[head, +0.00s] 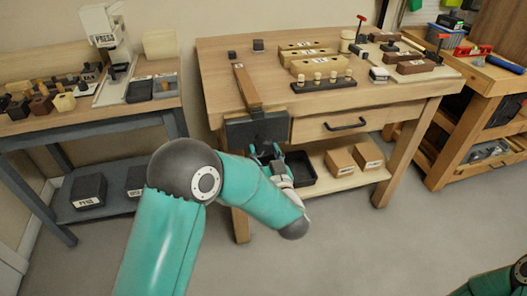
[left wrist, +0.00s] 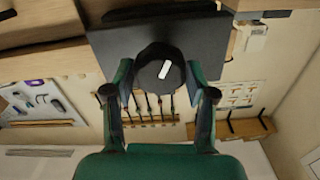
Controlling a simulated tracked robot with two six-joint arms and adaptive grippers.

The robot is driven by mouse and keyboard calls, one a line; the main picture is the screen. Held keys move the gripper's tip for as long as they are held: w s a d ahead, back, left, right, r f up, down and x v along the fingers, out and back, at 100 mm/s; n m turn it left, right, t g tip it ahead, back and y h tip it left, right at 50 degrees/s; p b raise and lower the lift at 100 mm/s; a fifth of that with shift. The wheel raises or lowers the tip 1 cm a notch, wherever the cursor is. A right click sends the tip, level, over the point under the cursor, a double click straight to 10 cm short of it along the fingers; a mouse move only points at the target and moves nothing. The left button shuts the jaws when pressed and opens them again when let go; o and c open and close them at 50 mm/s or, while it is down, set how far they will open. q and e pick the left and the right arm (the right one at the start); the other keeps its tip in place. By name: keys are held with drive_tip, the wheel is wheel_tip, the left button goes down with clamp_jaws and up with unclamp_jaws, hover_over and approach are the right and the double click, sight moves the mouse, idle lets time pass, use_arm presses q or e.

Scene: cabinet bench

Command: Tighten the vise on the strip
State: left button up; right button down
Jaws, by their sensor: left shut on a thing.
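The dark grey vise (head: 258,130) is on the front left corner of the wooden workbench. The wooden strip (head: 246,87) stands at the vise's back edge and runs back over the bench top; whether the jaws touch it I cannot tell. My left gripper (head: 266,152) is in front of the vise, partly hidden by my arm. In the left wrist view its two fingers are shut around a round black knob (left wrist: 161,70) with a white mark. The dark vise face (left wrist: 208,48) shows behind the knob. My right gripper is out of view.
The workbench (head: 222,62) carries wooden blocks (head: 308,57) and a dark peg rack (head: 323,86). A drawer with a black handle (head: 345,125) is right of the vise. Below, a shelf holds a black tray (head: 301,168) and cardboard boxes (head: 340,161). A side table (head: 70,118) stands left.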

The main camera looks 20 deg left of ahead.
use_arm(q)
drive_tip(key=shift+a, duration=0.1)
drive_tip(key=shift+m+p, duration=0.5)
drive_tip(key=shift+m, duration=0.1)
drive_tip(key=shift+f, duration=0.1)
drive_tip(key=o, duration=1)
drive_tip(key=b+v, duration=0.1)
drive_tip(key=v, duration=0.6)
